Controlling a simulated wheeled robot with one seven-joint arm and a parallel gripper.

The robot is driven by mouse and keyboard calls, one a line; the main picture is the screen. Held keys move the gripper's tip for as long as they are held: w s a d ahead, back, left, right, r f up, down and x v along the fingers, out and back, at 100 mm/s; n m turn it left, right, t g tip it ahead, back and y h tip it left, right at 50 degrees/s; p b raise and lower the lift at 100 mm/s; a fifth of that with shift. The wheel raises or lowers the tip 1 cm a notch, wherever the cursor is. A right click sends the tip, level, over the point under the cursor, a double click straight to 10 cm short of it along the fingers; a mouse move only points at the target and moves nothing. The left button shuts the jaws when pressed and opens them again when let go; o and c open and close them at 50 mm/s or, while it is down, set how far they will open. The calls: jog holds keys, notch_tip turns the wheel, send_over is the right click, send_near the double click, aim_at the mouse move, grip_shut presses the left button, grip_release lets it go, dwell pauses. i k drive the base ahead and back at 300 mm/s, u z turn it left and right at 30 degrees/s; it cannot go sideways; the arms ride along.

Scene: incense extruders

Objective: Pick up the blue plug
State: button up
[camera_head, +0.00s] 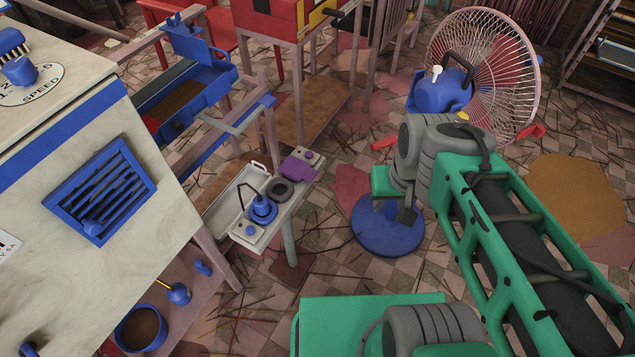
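Several small blue items show, and I cannot tell for certain which is the plug. A blue round piece with a thin black hooked handle (262,210) stands in a white tray (247,236) on a small narrow table. A small blue piece (203,268) lies on the lower shelf at left, near a blue pot-like piece with a yellow stick (179,293). The end of my arm hangs over the floor, right of the tray and well apart from it. My gripper (407,214) shows only as a small dark part there; its fingers cannot be made out.
A blue bowl (141,327) stands on the lower shelf. The large pale machine (150,170) fills the left. A fan (483,70) stands behind my arm. Thin sticks litter the tiled floor.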

aim_at(262, 206)
jog(key=z, duration=0.6)
jog(key=i, duration=0.75)
jog(key=u, duration=4.2)
